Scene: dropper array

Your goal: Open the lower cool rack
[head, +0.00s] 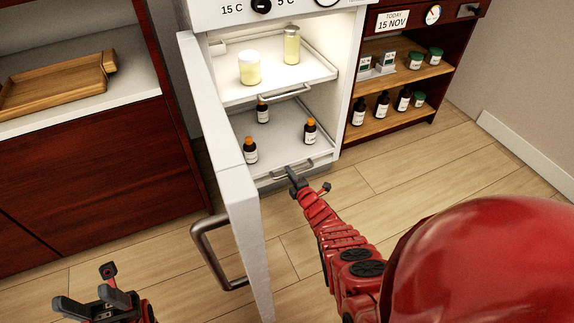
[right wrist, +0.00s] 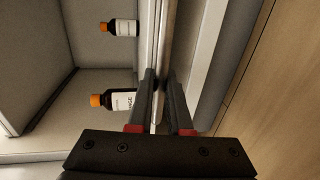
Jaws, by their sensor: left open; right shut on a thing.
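The cool cabinet's door (head: 217,130) stands wide open to the left. The lower cool rack (head: 280,120) is a pale tray at the cabinet's opening, holding three dark bottles with orange caps. Its handle (head: 304,168) is at the middle of its front edge. My right gripper (head: 292,172) is shut on this handle, reaching in from below. In the right wrist view the fingers (right wrist: 164,80) close around the rack's front bar, with two of the bottles to the left. My left gripper (head: 84,307) is open and empty at the lower left, away from the cabinet.
The upper rack (head: 310,70) holds two jars with yellowish contents. The door's handle (head: 215,250) juts out at the left of my right arm. A wooden shelf unit (head: 400,110) with bottles stands at the right. The floor (head: 400,190) before it is clear.

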